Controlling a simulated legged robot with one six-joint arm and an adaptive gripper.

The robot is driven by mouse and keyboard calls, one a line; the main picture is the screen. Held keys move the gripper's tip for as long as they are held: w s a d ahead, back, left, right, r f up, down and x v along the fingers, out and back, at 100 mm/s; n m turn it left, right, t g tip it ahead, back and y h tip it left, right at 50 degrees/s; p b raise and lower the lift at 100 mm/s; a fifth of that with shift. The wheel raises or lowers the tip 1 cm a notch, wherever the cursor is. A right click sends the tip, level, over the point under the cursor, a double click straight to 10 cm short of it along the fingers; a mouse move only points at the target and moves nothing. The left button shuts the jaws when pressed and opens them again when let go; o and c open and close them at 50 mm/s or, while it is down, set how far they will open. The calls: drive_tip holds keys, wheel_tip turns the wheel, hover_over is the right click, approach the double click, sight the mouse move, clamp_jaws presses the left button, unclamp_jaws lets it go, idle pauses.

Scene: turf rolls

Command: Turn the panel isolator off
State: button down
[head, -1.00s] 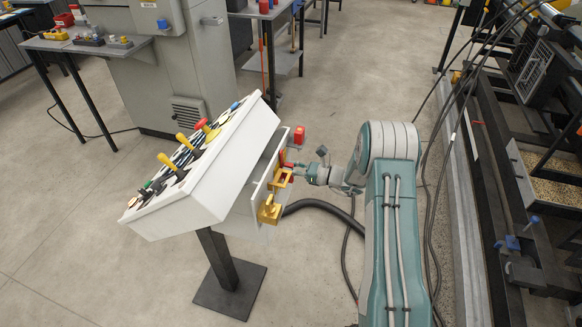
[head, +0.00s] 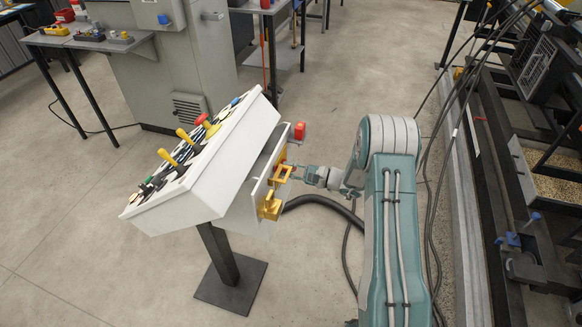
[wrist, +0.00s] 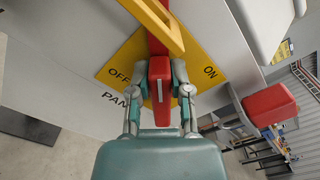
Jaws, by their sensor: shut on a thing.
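The panel isolator shows in the wrist view as a red handle (wrist: 159,82) on a yellow plate (wrist: 111,68). OFF is printed left of the handle and ON right of it. The handle stands roughly upright in the picture, between the two words. My gripper (wrist: 159,92) is shut on the handle, a finger on each side. A yellow bar (wrist: 154,22) crosses in front of the handle's upper part. In the head view my gripper (head: 297,173) is at the console's right side, by a yellow bracket (head: 282,174). The handle is hardly visible there.
A second yellow bracket (head: 269,208) sits lower on the same side panel. A red block (head: 300,131) juts out above; it also shows in the wrist view (wrist: 268,105). The white console (head: 225,170) carries several levers. A dark hose (head: 320,199) runs below my arm.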

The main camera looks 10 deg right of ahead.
drive_tip(key=n, duration=0.3)
drive_tip(key=f+n, duration=0.1)
drive_tip(key=shift+s+a+n, duration=0.15)
drive_tip(key=shift+a+n, duration=0.15)
drive_tip(key=shift+a, duration=0.05)
drive_tip(key=shift+f+n, duration=0.2)
drive_tip(key=shift+n, duration=0.7)
drive_tip(key=shift+f+n, duration=0.2)
drive_tip(key=shift+n, duration=0.7)
drive_tip(key=shift+s, duration=0.1)
drive_tip(key=c, duration=0.6)
unclamp_jaws()
drive_tip(key=shift+a+f, duration=0.1)
drive_tip(key=shift+f, duration=0.05)
drive_tip(key=shift+o, duration=0.2)
drive_tip(key=shift+a, duration=0.2)
drive_tip(key=shift+d, duration=0.2)
